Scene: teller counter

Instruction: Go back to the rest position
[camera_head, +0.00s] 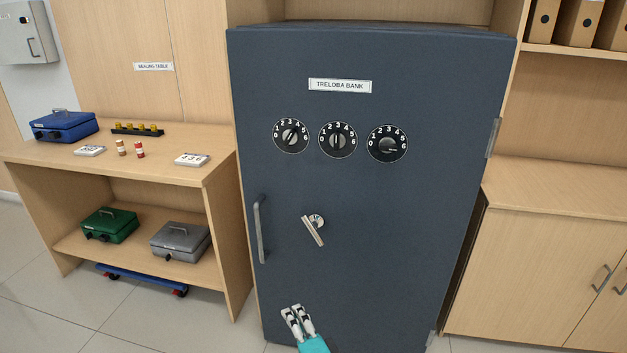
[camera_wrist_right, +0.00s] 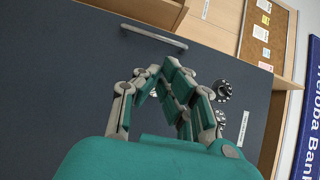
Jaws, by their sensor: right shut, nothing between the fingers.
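My right gripper (camera_head: 297,318) is at the bottom middle of the head view, in front of the lower part of the dark blue safe (camera_head: 370,240). It is shut and empty, and no contact with the safe can be made out. In the right wrist view the gripper's fingers (camera_wrist_right: 172,72) come together in front of the safe door (camera_wrist_right: 75,80). The safe's lever handle (camera_head: 314,230) is tilted, above the gripper. My left gripper is not in view.
The safe door has a vertical bar handle (camera_head: 261,228) and three dials, one of them at the left (camera_head: 291,136). A wooden table (camera_head: 215,185) with cash boxes stands left. A wooden cabinet (camera_head: 530,260) stands right. Tiled floor (camera_head: 110,325) shows at lower left.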

